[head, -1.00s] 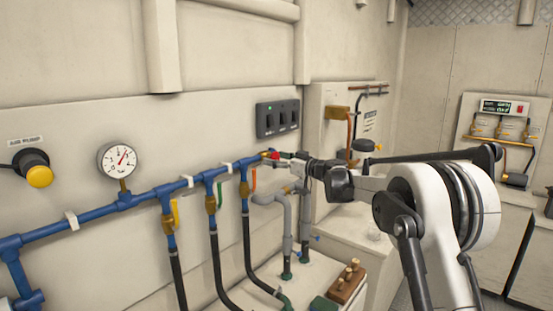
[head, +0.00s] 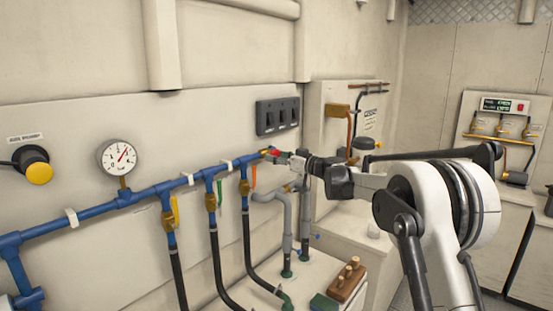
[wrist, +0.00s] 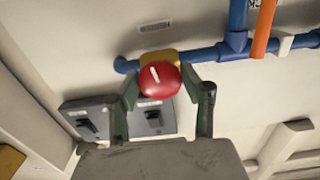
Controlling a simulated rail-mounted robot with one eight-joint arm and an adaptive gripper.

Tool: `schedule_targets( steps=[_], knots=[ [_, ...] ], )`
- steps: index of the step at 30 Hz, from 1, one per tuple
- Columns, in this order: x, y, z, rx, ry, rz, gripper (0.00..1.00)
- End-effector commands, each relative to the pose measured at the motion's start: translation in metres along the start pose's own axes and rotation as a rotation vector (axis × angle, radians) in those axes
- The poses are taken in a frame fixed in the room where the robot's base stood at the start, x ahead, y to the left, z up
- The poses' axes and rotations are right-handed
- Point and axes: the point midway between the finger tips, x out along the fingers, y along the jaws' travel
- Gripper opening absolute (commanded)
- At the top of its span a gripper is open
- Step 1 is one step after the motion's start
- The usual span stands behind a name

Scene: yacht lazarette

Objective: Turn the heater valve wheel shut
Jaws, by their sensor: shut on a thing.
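The red valve wheel (wrist: 160,80) sits on a brass valve body (wrist: 158,58) at the end of the blue pipe. A pale line marks its face, tilted a little from upright in the wrist view. In the head view the wheel (head: 275,153) is small, at the pipe's right end. My gripper (wrist: 161,90) is shut on the wheel, with one finger on each side of it. In the head view my gripper (head: 287,158) reaches the wheel from the right. The wheel's rear side is hidden.
The blue pipe (head: 95,212) runs along the wall with a pressure gauge (head: 117,157) and several branch valves with coloured levers. A dark switch panel (head: 278,116) is just above the wheel. Grey pipes (head: 270,197) and a wooden block with pegs (head: 347,282) lie below.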

Motion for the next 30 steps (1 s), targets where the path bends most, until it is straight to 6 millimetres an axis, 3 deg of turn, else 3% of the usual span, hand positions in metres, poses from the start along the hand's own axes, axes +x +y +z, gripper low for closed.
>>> schedule_targets(
  steps=[30],
  knots=[
    [-0.0002, 0.0004, 0.0021, 0.893, -0.001, 0.000, 0.15]
  ],
)
